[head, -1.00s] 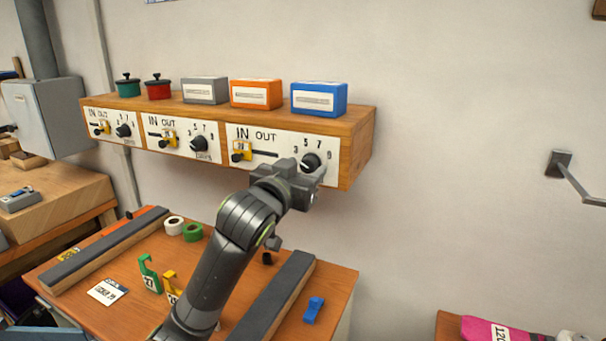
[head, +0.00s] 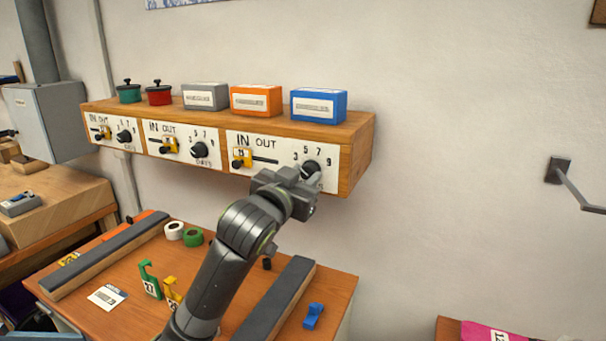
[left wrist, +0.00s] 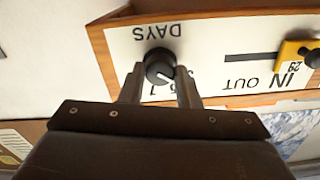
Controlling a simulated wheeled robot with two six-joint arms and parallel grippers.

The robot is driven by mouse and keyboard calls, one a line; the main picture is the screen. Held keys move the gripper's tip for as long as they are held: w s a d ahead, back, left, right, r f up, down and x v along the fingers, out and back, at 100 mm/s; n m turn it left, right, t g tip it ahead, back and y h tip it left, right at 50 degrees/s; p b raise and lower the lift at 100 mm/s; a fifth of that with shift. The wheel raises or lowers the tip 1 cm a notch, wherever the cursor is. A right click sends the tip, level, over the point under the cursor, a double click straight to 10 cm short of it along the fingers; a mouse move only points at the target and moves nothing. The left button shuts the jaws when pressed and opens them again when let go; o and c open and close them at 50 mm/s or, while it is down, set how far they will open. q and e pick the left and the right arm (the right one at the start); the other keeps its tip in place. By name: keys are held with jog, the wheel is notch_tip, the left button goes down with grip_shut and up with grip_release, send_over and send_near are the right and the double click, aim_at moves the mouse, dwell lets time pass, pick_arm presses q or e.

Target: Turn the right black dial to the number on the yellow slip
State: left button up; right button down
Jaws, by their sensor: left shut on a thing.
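The right black dial (head: 309,168) is on the right white panel, with 3, 5, 7 and 9 around it. My left gripper (left wrist: 159,84) is shut on this dial (left wrist: 160,62), one finger on each side. In the left wrist view the panel appears upside down, and the dial's white pointer line points down and right, toward the numbers, which the gripper partly hides. Which number it points at I cannot tell. A small yellow piece (head: 68,257) lies at the bench's left; any number on it is unreadable. My right gripper is not in view.
A yellow slider (head: 241,157) with a tag is left of the dial; the wrist view shows it too (left wrist: 298,52). Coloured boxes and two small pots stand on the shelf (head: 362,150). Green (head: 149,281) and yellow (head: 172,292) numbered pieces stand on the bench.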

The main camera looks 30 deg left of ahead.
pick_arm(q)
jog(key=m+p, duration=0.1)
jog(key=m, duration=0.1)
jog(key=shift+r+m+p, duration=0.1)
jog(key=shift+m+p, duration=0.2)
jog(key=shift+p, duration=0.05)
jog(key=m+p, duration=0.2)
jog(key=m, duration=0.1)
jog(key=shift+m, duration=0.3)
jog(key=m+p, duration=0.3)
jog(key=m, duration=0.3)
jog(key=m+p, duration=0.1)
jog(key=m, duration=0.4)
jog(key=shift+m+p, duration=0.3)
jog(key=shift+p, duration=0.1)
jog(key=m, duration=0.2)
jog(key=m+p, duration=0.1)
jog(key=m, duration=0.1)
jog(key=shift+f+m, duration=0.2)
jog(key=shift+m, duration=0.2)
jog(key=o, duration=1)
